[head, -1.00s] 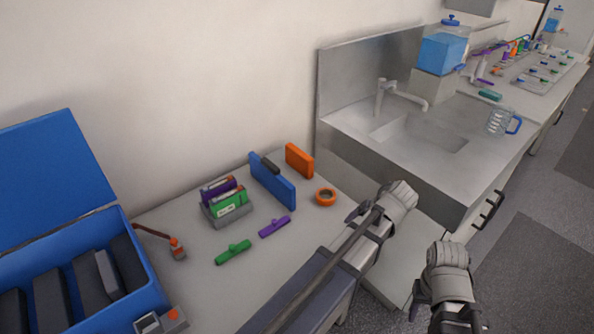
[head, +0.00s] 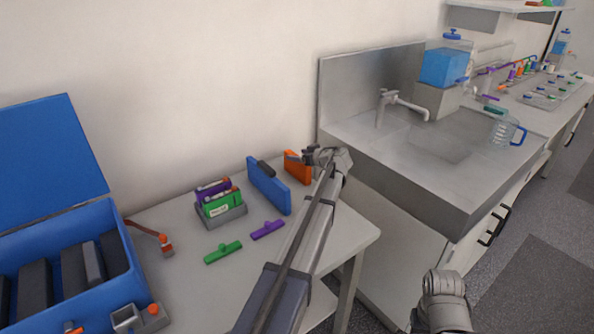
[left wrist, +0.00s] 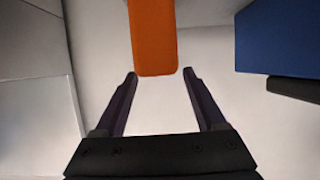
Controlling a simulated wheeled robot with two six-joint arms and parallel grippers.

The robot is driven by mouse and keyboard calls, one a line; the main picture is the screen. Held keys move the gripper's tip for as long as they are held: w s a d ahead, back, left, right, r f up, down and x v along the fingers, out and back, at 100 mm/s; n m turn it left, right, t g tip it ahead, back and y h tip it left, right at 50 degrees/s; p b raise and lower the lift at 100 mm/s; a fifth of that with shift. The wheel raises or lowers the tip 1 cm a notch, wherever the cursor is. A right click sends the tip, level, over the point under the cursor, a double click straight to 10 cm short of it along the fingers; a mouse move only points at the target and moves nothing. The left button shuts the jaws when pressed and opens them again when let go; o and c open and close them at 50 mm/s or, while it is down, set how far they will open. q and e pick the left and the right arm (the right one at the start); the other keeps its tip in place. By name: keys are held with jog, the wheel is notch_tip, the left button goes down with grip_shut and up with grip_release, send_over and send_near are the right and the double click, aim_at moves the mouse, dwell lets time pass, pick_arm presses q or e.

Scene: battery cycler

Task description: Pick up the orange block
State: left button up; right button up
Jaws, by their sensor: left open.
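The orange block (head: 297,168) stands upright on the table near the wall, to the right of the blue panel (head: 268,188). My left gripper (head: 318,155) is beside the block's right end in the head view. In the left wrist view the orange block (left wrist: 154,38) lies just ahead of the fingertips, roughly between them. My left gripper (left wrist: 161,75) is open and empty there, with no clear contact on the block. My right wrist (head: 442,300) shows at the bottom right; its fingers cannot be made out.
The blue panel (left wrist: 282,36) is close to the right of the orange block in the wrist view. A grey holder (head: 225,216) with purple and green packs, a green clip (head: 223,252) and a purple clip (head: 267,230) are on the table. A sink counter (head: 400,170) adjoins on the right.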

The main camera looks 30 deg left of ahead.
aim_at(291, 152)
pick_arm(q)
jog(key=shift+f+b+x, duration=0.25)
jog(key=shift+b+x, duration=0.75)
jog(key=shift+x, duration=1.35)
jog(key=shift+w+a+f, duration=0.1)
jog(key=shift+a, duration=0.25)
jog(key=shift+c, duration=0.2)
jog(key=shift+d, duration=0.1)
grip_shut()
